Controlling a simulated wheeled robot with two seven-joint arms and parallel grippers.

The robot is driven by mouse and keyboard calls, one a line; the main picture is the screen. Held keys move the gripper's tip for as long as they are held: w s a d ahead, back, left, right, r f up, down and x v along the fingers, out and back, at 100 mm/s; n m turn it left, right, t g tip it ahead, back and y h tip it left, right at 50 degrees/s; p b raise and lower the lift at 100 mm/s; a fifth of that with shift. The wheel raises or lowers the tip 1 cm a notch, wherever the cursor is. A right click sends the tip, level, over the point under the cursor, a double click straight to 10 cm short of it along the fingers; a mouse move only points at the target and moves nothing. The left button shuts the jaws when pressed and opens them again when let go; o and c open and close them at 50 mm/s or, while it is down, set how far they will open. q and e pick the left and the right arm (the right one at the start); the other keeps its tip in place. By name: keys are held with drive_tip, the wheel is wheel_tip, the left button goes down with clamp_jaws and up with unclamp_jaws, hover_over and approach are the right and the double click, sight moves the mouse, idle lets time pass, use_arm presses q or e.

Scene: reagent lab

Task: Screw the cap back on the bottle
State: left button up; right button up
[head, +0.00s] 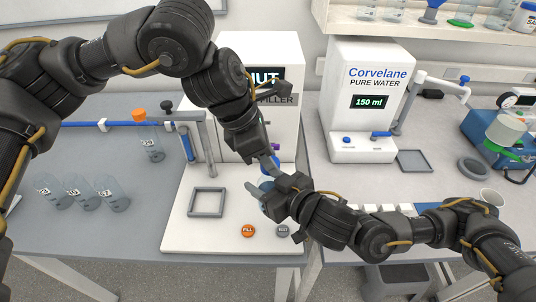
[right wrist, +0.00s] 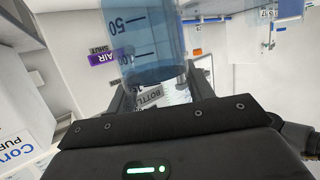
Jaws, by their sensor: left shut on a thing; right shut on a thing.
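My right gripper (head: 268,190) is shut on the clear, blue-tinted bottle (right wrist: 150,40). The bottle's graduation marks show in the right wrist view. In the head view the bottle is mostly hidden behind my gripper and arm. My left gripper (head: 270,160) comes down from above and is shut at the blue cap (head: 267,171), just over the bottle. The fingers cover much of the cap. I cannot tell whether the cap touches the bottle's neck or is threaded on it.
The white filler machine (head: 242,60) stands behind the grippers, with a square grey frame (head: 207,202) and an orange button (head: 247,231) on its base. Several empty bottles (head: 82,190) and an orange-capped bottle (head: 150,145) stand left. The water dispenser (head: 360,95) is at right.

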use_arm(q)
drive_tip(key=shift+f, duration=0.95)
drive_tip(key=shift+s+r, duration=0.3)
drive_tip(key=shift+r, duration=0.25)
idle(1.2)
drive_tip(key=shift+s+d+f, duration=0.1)
drive_tip(key=shift+f, duration=0.45)
idle(0.5)
drive_tip(key=shift+r, duration=0.55)
idle(1.1)
